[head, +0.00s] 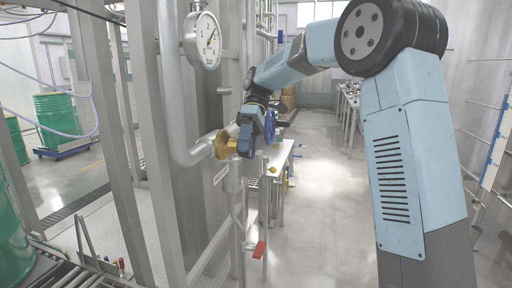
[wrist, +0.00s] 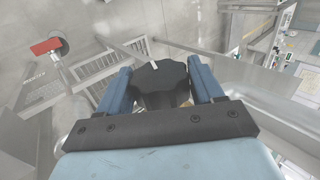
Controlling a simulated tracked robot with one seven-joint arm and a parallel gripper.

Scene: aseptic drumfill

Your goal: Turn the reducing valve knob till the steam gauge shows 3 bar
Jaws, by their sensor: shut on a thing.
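The steam gauge (head: 202,40) is a round white dial on the pipe at the upper left of the head view. Its dark needle points up and to the right; the numbers are too small to read. The brass reducing valve (head: 221,145) sits on the pipe below it. My gripper (head: 244,142) is at the valve's right side in the head view and hides its knob there. In the wrist view the black lobed reducing valve knob (wrist: 161,82) lies between the two blue fingers of my gripper (wrist: 160,88), which are shut on it.
A red-handled lever (head: 259,250) hangs below the valve; its red handle also shows in the wrist view (wrist: 46,46). A blue handwheel (head: 269,126) is close behind my gripper. Steel posts (head: 107,120) stand left. The floor (head: 325,190) at right is clear.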

